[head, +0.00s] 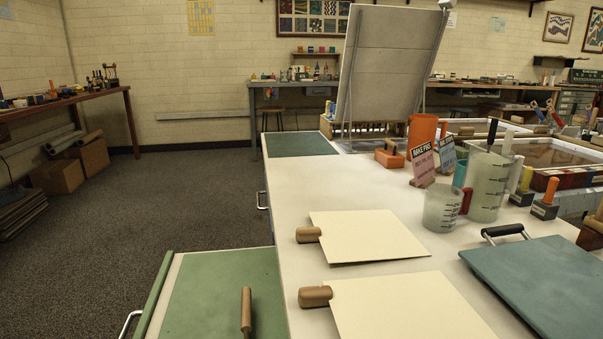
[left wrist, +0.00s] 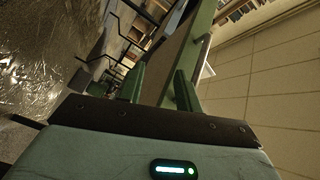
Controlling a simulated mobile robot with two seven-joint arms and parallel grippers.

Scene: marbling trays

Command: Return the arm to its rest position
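No arm or gripper of mine shows in the head view. My left gripper (left wrist: 158,88) shows in the left wrist view, with its pale body and lit green indicator at the bottom. Its two dark green fingers stand apart with nothing between them, so it is open. Beyond the fingers the wrist view is tilted and shows a long green-edged surface (left wrist: 180,45) and a pale block wall (left wrist: 265,90). My right gripper is in neither view.
A white worktop (head: 290,190) holds two cream sheets (head: 368,236) (head: 415,310) with wooden-handled blocks, a teal board (head: 545,285), measuring jugs (head: 487,185) and a tall upright panel (head: 390,65). A green-topped drawer (head: 215,290) juts out at lower left. Carpet (head: 150,205) left is open.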

